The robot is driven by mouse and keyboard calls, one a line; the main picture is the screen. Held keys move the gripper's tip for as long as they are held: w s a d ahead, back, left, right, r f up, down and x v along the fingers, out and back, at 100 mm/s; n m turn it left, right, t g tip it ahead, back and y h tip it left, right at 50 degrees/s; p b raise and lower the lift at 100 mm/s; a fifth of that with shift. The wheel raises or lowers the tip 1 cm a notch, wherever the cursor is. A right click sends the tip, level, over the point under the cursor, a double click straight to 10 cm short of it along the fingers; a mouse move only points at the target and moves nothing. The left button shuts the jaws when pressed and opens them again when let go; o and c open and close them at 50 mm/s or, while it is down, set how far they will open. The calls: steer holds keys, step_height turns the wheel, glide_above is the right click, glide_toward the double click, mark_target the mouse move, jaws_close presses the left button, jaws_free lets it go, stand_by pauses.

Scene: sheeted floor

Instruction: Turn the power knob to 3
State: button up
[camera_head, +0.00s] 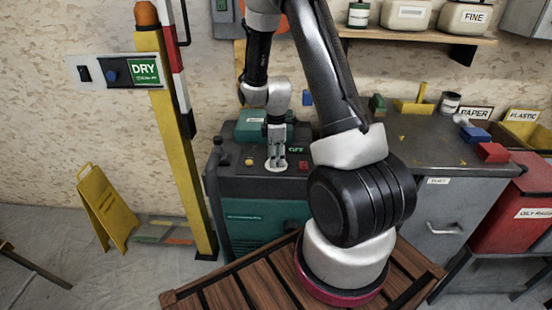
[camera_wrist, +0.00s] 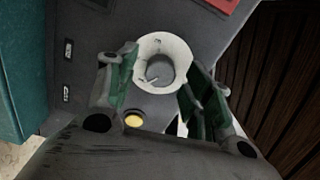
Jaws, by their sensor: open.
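The power knob (camera_wrist: 157,72) is a grey knob on a round white dial plate (camera_wrist: 181,54) with dark marks. A short pale line shows on the knob, but I cannot read which mark it points to. The dial sits on the dark grey top of a grey-and-teal machine (camera_head: 262,212); the plate also shows in the head view (camera_head: 268,167), with the knob hidden by my gripper. My gripper (camera_head: 276,163) points down over the dial. In the wrist view my gripper (camera_wrist: 160,74) is open, with one green-padded finger on each side of the knob; contact is unclear.
A yellow button (camera_wrist: 134,120) and a red button (camera_head: 303,165) flank the dial. A yellow post (camera_head: 175,150) with a DRY sign (camera_head: 145,71) stands left of the machine. A grey workbench (camera_head: 425,148) with boxes is at the right.

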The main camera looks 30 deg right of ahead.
steer(key=shift+f, duration=0.5)
steer(key=c, duration=1.1)
steer(key=shift+o, duration=0.4)
